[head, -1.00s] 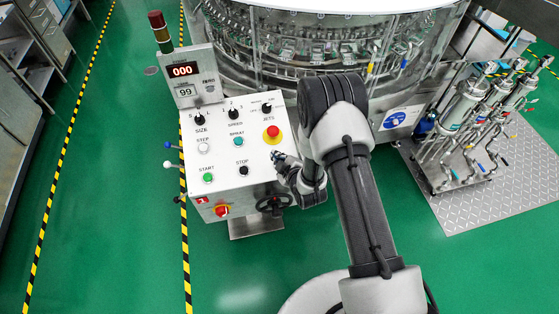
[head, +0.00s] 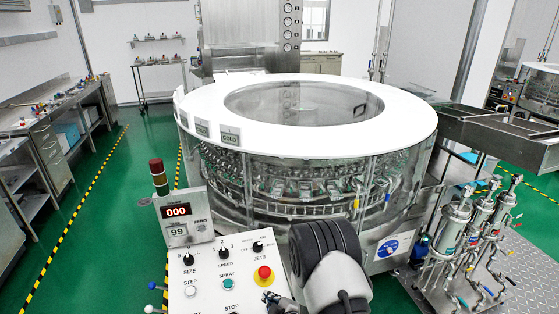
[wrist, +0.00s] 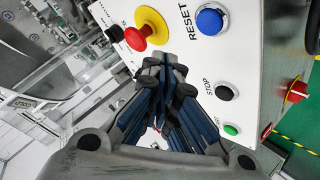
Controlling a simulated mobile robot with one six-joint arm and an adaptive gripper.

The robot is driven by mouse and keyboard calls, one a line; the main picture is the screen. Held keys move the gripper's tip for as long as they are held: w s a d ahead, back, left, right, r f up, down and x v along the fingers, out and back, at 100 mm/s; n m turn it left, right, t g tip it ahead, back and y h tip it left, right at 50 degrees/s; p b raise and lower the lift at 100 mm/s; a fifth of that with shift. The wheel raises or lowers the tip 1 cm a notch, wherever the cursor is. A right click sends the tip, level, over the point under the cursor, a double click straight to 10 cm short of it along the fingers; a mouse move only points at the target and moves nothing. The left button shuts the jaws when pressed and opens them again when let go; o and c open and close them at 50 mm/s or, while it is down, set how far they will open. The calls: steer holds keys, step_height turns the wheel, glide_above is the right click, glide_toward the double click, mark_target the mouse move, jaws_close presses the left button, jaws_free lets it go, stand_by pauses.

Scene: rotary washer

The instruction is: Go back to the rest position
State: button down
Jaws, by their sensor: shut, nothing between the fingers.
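My gripper (head: 269,297) shows only in part at the bottom of the head view, just below the red emergency stop (head: 264,273) of the control panel (head: 208,276). The wrist view shows its dark, blue-sided fingers (wrist: 166,64) closed together with nothing between them. They are in front of the panel face, near the red emergency stop on its yellow collar (wrist: 146,28) and the blue RESET button (wrist: 210,21). The black STOP button (wrist: 224,92) and green button (wrist: 231,129) lie to their right. I cannot tell whether the fingertips touch the panel.
The round washer (head: 300,150) with its white top stands behind the panel. A display (head: 178,211) reads 000. Filter units (head: 470,240) stand at the right. Workbenches (head: 50,120) line the left. Green floor (head: 100,225) is clear between the left benches and the panel.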

steer(key=d+r+m+g+h, duration=0.1)
steer(key=d+r+m+h, duration=0.2)
steer(key=r, duration=0.7)
steer(key=d+r+m, duration=0.2)
steer(key=d+r, duration=0.3)
steer(key=r, duration=0.5)
steer(key=s+d+r+m+g+h+b, duration=0.1)
steer(key=s+d+r+m, duration=0.15)
steer(key=s+r, duration=0.25)
steer(key=s+d+r+m+g, duration=0.1)
steer(key=s+d+r+m, duration=0.15)
steer(key=s+r, duration=0.2)
steer(key=s+d+r+m+g, duration=0.1)
steer(key=s+d+r+m, duration=0.1)
steer(key=s, duration=0.9)
steer(key=s+d+r+m+g+h, duration=0.1)
steer(key=s+r, duration=0.3)
steer(key=s, duration=0.8)
steer(key=shift+s+d+m+g, duration=0.25)
steer(key=shift+d+m+g, duration=0.3)
steer(key=shift+m, duration=0.25)
steer(key=shift+r, duration=0.1)
